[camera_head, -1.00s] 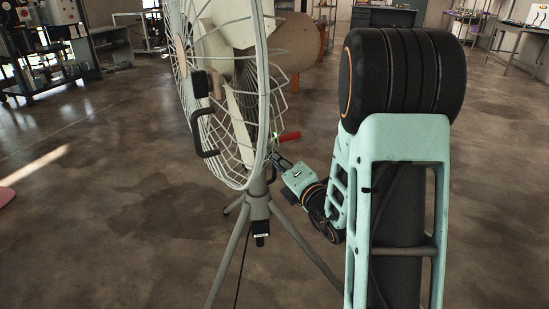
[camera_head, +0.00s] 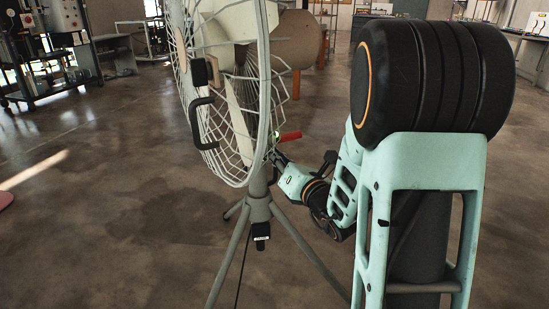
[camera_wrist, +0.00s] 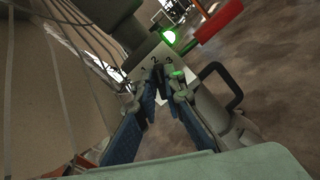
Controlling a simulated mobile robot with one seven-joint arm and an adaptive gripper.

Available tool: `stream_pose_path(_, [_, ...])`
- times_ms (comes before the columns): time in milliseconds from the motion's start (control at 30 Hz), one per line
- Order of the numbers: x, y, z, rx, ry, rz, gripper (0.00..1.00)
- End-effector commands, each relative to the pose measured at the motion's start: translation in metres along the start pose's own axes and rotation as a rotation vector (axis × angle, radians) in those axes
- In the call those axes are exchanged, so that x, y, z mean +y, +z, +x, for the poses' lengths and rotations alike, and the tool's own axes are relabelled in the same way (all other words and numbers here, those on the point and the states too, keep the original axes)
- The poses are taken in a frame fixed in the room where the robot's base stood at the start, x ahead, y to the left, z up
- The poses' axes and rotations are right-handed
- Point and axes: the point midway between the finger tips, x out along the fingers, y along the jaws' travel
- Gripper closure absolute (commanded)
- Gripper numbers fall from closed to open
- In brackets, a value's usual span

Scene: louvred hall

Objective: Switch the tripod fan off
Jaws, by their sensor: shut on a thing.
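The tripod fan (camera_head: 261,85) stands left of centre in the head view, its wire cage seen nearly edge-on. In the wrist view its pale control plate (camera_wrist: 151,59) carries the marks 1, 2 and 3. A green lamp (camera_wrist: 169,36) glows beside the plate; it also shows in the head view (camera_head: 276,134). My gripper (camera_head: 271,153) reaches the back of the fan from the right, just above the tripod top. In the wrist view my gripper (camera_wrist: 163,76) has its blue-padded fingers closed together at the plate, shut on a small part, apparently the switch knob, mostly hidden between the tips.
A red handle (camera_head: 290,136) sticks out just above my gripper. A black handle (camera_head: 199,123) is on the cage's left side. Splayed tripod legs (camera_head: 230,265) and a hanging cord stand below. Open concrete floor surrounds the fan; benches (camera_head: 120,48) stand far behind.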

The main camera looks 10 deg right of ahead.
Motion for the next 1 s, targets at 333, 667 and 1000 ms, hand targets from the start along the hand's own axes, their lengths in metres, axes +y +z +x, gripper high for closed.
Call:
stream_pose_path(333, [0.0002, 0.0001, -0.0001, 0.0, 0.0, -0.033, 1.0])
stream_pose_path(667, [0.0002, 0.0001, -0.0001, 0.0, 0.0, -0.032, 0.79])
stream_pose_path(1000, [0.0003, 0.0, 0.0, 0.0, 0.0, -0.031, 0.73])
